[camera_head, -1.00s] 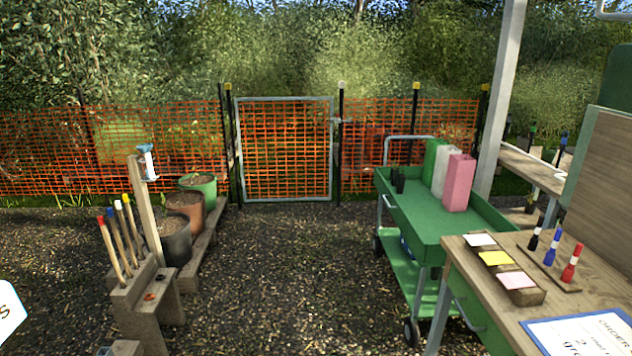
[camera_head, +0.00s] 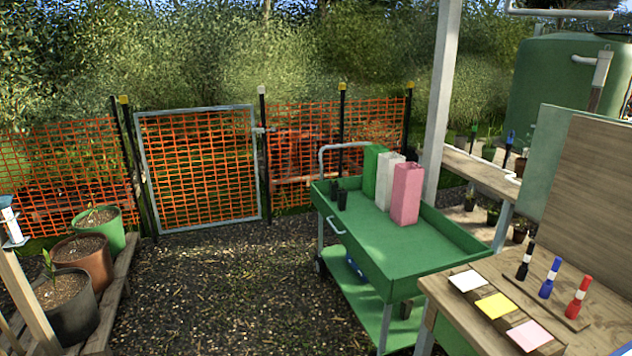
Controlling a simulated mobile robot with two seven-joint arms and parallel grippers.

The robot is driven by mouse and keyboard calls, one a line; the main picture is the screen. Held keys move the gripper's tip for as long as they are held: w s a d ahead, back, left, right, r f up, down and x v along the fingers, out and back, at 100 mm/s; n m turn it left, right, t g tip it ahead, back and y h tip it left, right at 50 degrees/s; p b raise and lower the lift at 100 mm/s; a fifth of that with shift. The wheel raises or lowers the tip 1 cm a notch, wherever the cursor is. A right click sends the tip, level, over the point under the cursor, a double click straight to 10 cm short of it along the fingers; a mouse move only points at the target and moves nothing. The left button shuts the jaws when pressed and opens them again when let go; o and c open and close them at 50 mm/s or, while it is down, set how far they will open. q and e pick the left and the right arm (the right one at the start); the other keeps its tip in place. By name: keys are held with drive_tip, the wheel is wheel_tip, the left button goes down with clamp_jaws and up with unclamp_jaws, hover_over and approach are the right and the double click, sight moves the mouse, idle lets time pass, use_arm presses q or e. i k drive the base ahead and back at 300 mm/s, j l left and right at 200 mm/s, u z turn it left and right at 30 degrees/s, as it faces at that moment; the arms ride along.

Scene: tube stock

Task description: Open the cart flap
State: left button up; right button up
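The green cart (camera_head: 385,262) stands right of centre, with a raised-rim top tray, a lower shelf and a grey push handle (camera_head: 340,148) at its far end. On its top stand a green, a white and a pink tall box (camera_head: 406,194), and small black pots (camera_head: 341,199). I cannot clearly make out which part of the cart is the flap. A light grey lever-like bar (camera_head: 334,226) shows on its left side. Neither of my grippers is in view.
A wooden table (camera_head: 570,335) with coloured cards and markers stands close to the cart at the lower right. A closed orange mesh gate (camera_head: 200,168) is behind. Potted plants on a bench (camera_head: 108,300) line the left. The gravel (camera_head: 230,290) between is clear.

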sight(374, 270)
drive_tip(key=i+j+z, duration=0.45)
drive_tip(key=i+j, duration=0.15)
drive_tip(key=j, duration=0.15)
drive_tip(key=i+j, duration=0.3)
drive_tip(key=i, duration=0.15)
drive_tip(key=i+j+u, duration=0.1)
drive_tip(key=i+j, duration=0.2)
drive_tip(key=i, duration=0.15)
drive_tip(key=i+j, duration=0.25)
drive_tip(key=i, duration=0.2)
